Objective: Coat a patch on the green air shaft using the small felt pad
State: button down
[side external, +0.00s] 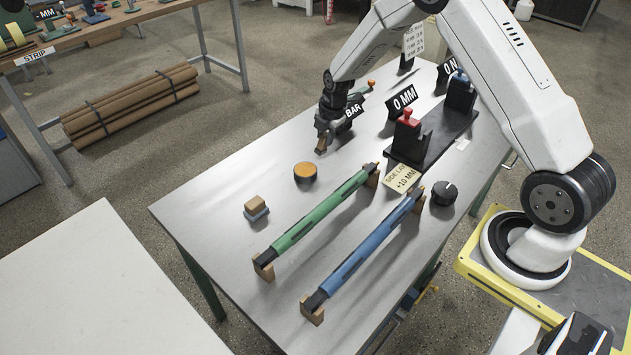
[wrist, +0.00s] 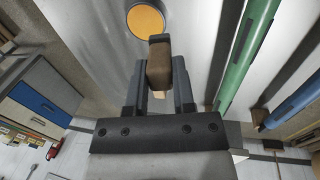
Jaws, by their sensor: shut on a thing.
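The green air shaft (side external: 318,215) rests on wooden end blocks, lying diagonally across the table. It also runs along the right of the wrist view (wrist: 250,48). My gripper (side external: 326,128) is above the far part of the table, behind a dark cup with an orange filling (side external: 305,169). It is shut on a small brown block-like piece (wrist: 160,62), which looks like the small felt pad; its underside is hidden. The pad is apart from the shaft. The orange-filled cup also shows in the wrist view (wrist: 146,20), just beyond the pad.
A blue shaft (side external: 362,250) lies parallel to the green one, nearer the front right. A tan block on a grey-blue base (side external: 256,208) sits left of the green shaft. A dark stand with red and blue knobs (side external: 408,148) and a black dial (side external: 444,193) are on the right.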

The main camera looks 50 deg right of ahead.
jog(key=shift+t+y, duration=0.3)
jog(key=shift+t, duration=0.4)
jog(key=shift+w+a+f, duration=0.15)
jog(key=shift+w+a, duration=0.05)
jog(key=shift+w, duration=0.45)
jog(key=shift+w+a+f, duration=0.1)
jog(key=shift+w+a, duration=0.1)
jog(key=shift+w, duration=0.5)
jog(key=shift+w+a+f, duration=0.15)
jog(key=shift+w+a, duration=0.05)
jog(key=shift+w, duration=0.45)
jog(key=shift+f, duration=2.95)
jog(key=shift+f, duration=0.55)
jog(key=shift+r, duration=0.1)
notch_tip(320, 180, up, 7)
jog(key=shift+s+a, duration=0.1)
